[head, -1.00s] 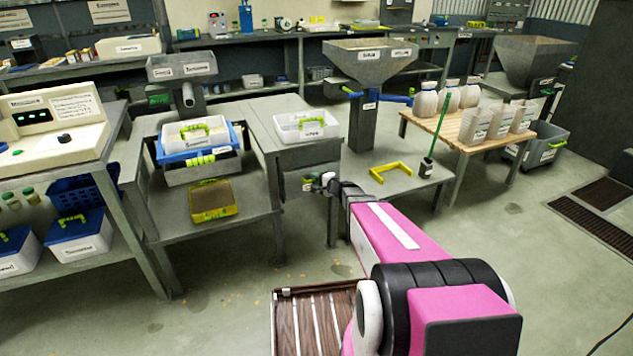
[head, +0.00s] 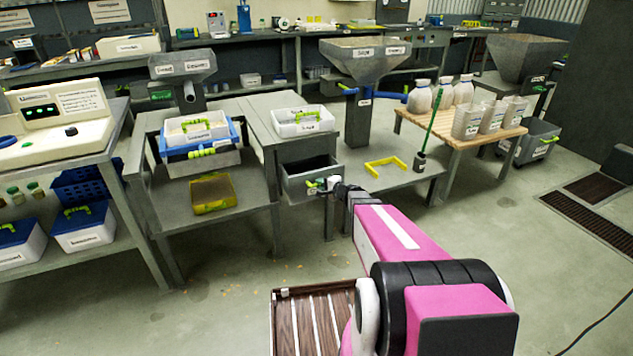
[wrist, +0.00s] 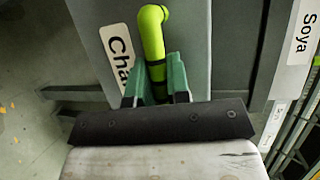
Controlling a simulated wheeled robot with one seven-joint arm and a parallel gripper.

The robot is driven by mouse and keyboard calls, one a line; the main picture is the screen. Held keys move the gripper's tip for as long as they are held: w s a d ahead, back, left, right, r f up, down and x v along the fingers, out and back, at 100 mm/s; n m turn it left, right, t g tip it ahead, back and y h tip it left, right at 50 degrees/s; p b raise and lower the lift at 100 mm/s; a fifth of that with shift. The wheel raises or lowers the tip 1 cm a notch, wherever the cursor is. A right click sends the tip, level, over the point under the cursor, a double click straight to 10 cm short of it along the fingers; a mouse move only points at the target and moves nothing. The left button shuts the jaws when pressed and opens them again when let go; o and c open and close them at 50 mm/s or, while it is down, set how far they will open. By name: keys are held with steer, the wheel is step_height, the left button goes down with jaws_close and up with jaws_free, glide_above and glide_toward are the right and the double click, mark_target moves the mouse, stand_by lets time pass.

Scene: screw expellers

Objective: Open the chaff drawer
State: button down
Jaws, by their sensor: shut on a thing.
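The chaff drawer (head: 300,186) is a grey metal box under the bench at the centre of the head view. It is pulled partly out, and its dark inside shows from above. In the wrist view its front (wrist: 187,45) carries a white label (wrist: 117,50) reading "Cha", the rest hidden. A lime-green bar handle (wrist: 153,32) stands on that front. My gripper (head: 325,185) is at the drawer front. In the wrist view its green fingers (wrist: 160,82) are shut around the lower part of the handle.
A yellow tray (head: 212,194) lies on the shelf to the left. A yellow U-shaped frame (head: 386,166) lies to the right.

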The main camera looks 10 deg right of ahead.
steer(key=s+d, duration=0.3)
steer(key=s, duration=1)
steer(key=shift+d, duration=0.3)
steer(key=c, duration=1.1)
jaws_free()
steer(key=v, duration=1)
steer(key=shift+s+d, duration=0.25)
